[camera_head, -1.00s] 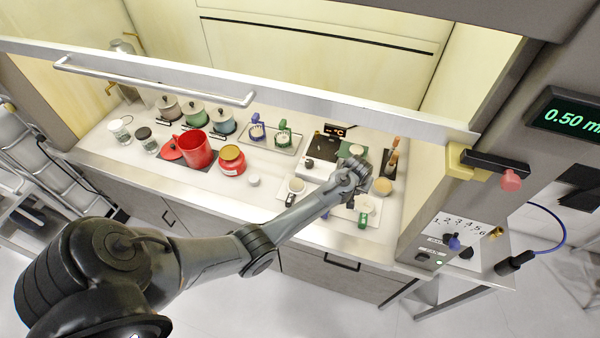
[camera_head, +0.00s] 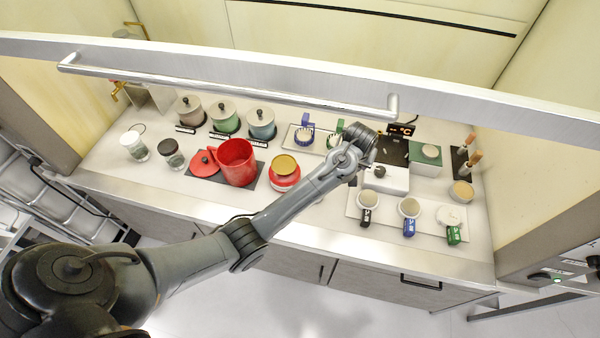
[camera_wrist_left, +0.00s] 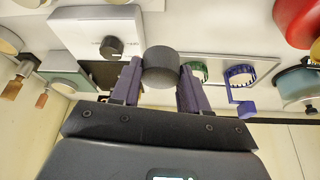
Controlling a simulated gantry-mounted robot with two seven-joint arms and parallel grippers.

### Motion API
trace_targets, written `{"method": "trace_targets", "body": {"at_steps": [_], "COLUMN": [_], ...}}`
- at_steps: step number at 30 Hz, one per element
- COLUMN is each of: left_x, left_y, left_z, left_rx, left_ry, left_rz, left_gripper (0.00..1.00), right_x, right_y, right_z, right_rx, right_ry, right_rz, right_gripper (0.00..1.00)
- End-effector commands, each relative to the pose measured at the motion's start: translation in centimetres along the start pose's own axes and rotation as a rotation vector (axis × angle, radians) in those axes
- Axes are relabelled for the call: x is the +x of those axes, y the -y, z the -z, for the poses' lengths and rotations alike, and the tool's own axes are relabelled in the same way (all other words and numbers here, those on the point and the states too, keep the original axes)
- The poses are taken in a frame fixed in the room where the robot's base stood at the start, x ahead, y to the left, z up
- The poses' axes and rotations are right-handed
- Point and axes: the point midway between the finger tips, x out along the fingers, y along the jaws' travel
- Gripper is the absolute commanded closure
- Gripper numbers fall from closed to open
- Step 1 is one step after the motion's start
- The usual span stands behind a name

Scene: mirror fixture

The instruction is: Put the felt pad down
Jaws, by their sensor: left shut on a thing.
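My left gripper (camera_wrist_left: 160,69) is shut on a dark grey round piece, which I take to be the felt pad (camera_wrist_left: 161,66). The pad sits between the two fingertips in the left wrist view, its round face showing. In the head view my left wrist (camera_head: 356,148) is between the small rack and the white hot plate. My right gripper is not in view.
The white hot plate (camera_head: 386,180) and a green box (camera_head: 428,168) stand right of my wrist. A tray (camera_head: 380,228) with several labelled cups lies in front. The rack (camera_head: 291,141), red jar (camera_head: 285,181) and red pot (camera_head: 238,163) are left. A metal bar (camera_head: 230,82) crosses above the bench.

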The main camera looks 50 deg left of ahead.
Motion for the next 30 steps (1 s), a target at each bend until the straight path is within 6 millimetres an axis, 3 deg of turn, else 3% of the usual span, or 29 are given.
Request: {"method": "trace_targets", "body": {"at_steps": [1, 7, 21, 30], "left_x": [0.6, 1.4, 6.0, 7.3], "left_y": [-0.4, 0.5, 9.1, 11.1], "left_z": [-0.2, -0.4, -2.3, -2.8], "left_rx": [0.005, 0.006, 0.005, 0.007], "left_ry": [-0.001, 0.002, 0.002, 0.0], "left_rz": [-0.003, -0.003, -0.002, -0.003], "left_gripper": [0.8, 0.8, 0.8, 0.8], "right_x": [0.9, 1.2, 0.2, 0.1], "right_y": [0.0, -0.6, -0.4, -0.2], "right_z": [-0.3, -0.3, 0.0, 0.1], "right_rx": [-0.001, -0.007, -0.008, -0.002], "right_ry": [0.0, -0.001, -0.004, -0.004], "right_rz": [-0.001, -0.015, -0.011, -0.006], "right_gripper": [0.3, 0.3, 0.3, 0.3]}}
